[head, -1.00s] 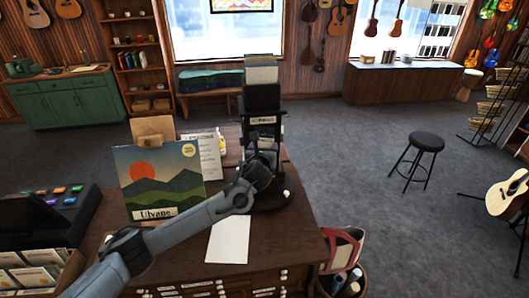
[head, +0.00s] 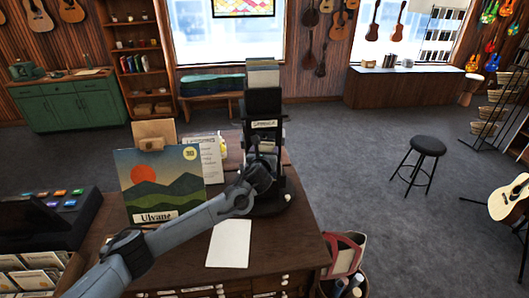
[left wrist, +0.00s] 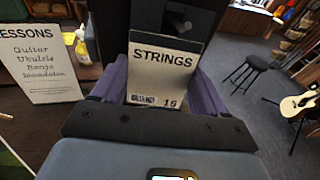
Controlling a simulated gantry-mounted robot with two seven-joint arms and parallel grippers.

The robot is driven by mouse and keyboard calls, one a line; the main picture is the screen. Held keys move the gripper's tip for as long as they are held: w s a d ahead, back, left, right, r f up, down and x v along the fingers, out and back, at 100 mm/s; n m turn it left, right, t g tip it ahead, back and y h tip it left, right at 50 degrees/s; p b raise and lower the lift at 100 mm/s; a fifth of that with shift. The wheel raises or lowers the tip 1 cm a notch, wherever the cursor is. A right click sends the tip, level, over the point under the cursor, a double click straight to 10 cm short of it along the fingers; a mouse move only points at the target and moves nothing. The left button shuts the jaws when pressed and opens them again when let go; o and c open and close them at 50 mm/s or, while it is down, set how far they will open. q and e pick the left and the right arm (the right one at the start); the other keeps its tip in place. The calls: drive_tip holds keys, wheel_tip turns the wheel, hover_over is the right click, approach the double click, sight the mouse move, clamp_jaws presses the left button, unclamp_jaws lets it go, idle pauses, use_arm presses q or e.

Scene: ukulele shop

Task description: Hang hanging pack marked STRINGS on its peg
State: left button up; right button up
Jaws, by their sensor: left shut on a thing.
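The pack marked STRINGS (left wrist: 160,70) is a pale card with dark print. It stands near upright in the left wrist view, between the fingers of my left gripper (left wrist: 155,95), which is shut on it. A dark upright display stand (head: 263,102) rises right behind the pack. In the head view my left gripper (head: 266,150) is in front of this stand, and the pack is hard to make out there. Pale cards (head: 262,73) show at the top of the stand. I cannot make out the peg, or whether the pack touches it. My right gripper is not in view.
The wooden counter (head: 290,245) holds a mountain-picture sleeve (head: 158,184), a lessons sign (left wrist: 38,65), a blank paper sheet (head: 229,243) and a dark till (head: 45,220). A basket (head: 343,265) stands at the counter's right. Open floor and a black stool (head: 428,146) lie beyond.

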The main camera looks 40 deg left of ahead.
use_arm(q)
drive_tip(key=shift+a, duration=0.1)
drive_tip(key=o, duration=1.1)
drive_tip(key=shift+s, duration=0.1)
